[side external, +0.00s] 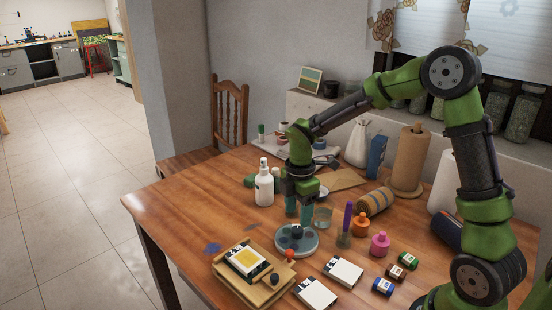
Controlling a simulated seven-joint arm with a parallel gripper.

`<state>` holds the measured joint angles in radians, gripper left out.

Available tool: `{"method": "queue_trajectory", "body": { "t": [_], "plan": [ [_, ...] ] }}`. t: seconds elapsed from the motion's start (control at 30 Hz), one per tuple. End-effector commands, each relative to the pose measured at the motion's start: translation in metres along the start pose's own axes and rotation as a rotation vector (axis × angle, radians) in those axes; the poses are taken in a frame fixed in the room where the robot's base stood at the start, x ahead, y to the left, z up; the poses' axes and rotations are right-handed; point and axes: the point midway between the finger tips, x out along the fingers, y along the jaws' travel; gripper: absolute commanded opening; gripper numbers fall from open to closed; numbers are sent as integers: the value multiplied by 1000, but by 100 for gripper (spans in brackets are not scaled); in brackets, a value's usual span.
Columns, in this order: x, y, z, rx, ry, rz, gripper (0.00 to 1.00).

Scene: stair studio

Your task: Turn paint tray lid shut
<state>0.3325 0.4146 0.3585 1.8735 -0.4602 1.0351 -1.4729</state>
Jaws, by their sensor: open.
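A round pale-teal paint tray (283,242) lies on the wooden table, in front of and below my gripper. A dark round piece (297,232) sits on its top, and dark patches show beside it. I cannot tell at this size which part is the lid or how far it is turned. My gripper (298,215) points down, open and empty, with its teal fingers apart just behind and above the tray. I cannot tell whether a fingertip touches anything.
A white spray bottle (264,187) stands behind left. The table's left side is mostly clear.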

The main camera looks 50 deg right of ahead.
Motion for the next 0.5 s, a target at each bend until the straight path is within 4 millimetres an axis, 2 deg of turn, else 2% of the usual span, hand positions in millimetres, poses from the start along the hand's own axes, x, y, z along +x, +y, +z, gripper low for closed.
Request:
{"method": "queue_trajectory", "body": {
  "t": [0.03,0.2,0.3,0.5],
  "plan": [
    [11,-1,0,-1,-1,-6,59],
    [38,0,0,0,-1,-3,59],
    [48,0,0,-1,-1,-2,59],
    [54,0,0,0,-1,0,59]
  ]
}}
